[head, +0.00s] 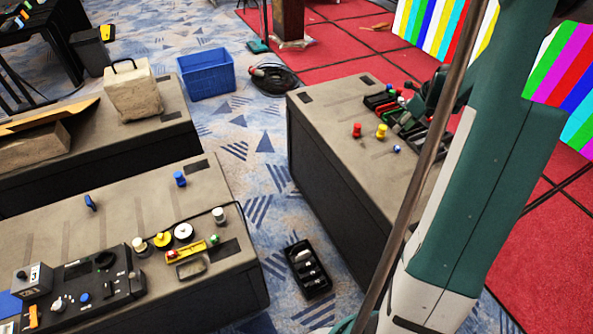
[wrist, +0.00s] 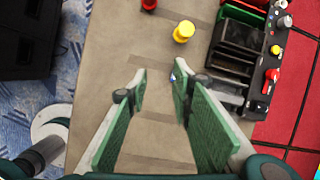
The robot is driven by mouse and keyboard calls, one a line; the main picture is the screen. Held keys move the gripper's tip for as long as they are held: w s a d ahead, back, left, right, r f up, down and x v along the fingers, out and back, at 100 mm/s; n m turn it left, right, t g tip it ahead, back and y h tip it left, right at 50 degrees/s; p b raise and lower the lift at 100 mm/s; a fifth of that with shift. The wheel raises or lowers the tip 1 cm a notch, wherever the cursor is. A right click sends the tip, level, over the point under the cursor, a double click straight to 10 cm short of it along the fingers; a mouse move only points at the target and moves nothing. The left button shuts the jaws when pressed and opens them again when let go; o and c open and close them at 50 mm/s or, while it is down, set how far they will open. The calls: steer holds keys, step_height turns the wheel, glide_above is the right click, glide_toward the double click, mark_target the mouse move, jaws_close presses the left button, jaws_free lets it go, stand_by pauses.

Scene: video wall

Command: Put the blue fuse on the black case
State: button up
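A small blue fuse (head: 396,149) stands on the tan top of the right-hand bench in the head view. In the wrist view the blue fuse (wrist: 173,78) shows as a small blue spot beside the right fingertip, partly covered by it. My gripper (wrist: 160,77) is open and empty, pointing down over the bench top, with its green-padded fingers apart. A black case (wrist: 236,48) with open compartments lies on the bench to the right of the fingers; in the head view the black case (head: 379,101) is partly hidden by my arm.
A yellow knobbed piece (wrist: 184,31) and a red one (wrist: 148,4) stand beyond the fingertips. A black control panel (wrist: 275,60) lies right of the case. A black tray (head: 311,268) sits on the floor. The bench top left of the fingers is clear.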

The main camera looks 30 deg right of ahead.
steer(key=a+r+n, duration=0.5)
steer(key=a+r, duration=0.1)
steer(key=a, duration=0.4)
steer(key=s+a+r+n, duration=0.1)
steer(key=a+r+n, duration=0.4)
steer(key=a, duration=0.6)
steer(key=a+r+n, duration=0.5)
steer(key=a+r, duration=0.1)
steer(key=a, duration=0.4)
steer(key=s+a+r+n+t, duration=0.1)
steer(key=s+a+n, duration=0.8)
steer(key=a, duration=0.3)
steer(key=s+a+r+n+t, duration=0.1)
steer(key=s+a+n, duration=0.8)
steer(key=a, duration=0.4)
steer(key=shift+s+a+r+t, duration=0.3)
steer(key=shift+s+r, duration=0.1)
steer(key=o, duration=0.4)
steer(key=shift+c, duration=0.2)
